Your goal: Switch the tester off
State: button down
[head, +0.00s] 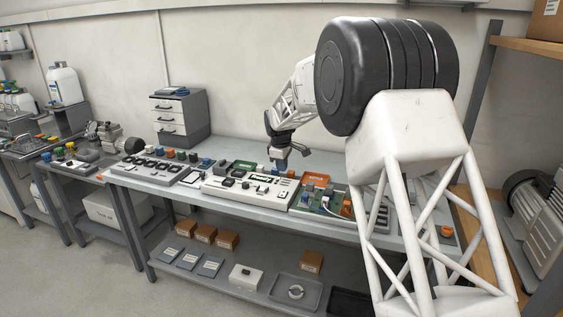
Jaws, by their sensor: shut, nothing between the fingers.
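A pale, low box with a small dark display, knobs and buttons, which looks like the tester (248,190), lies on the grey workbench (215,203). Its switch is too small to make out, so I cannot tell if it is on or off. My gripper (282,168) is shut and empty. It points down above the back right part of the tester, apart from it as far as I can tell, and hides a little of what lies behind.
A drawer cabinet (180,116) stands behind. Small boxes (228,240) and trays sit on the lower shelf.

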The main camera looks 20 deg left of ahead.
aim_at(283, 191)
jog(key=f, duration=0.6)
jog(key=w+f, duration=0.1)
jog(key=f, duration=0.3)
jog(key=shift+w+f, duration=0.1)
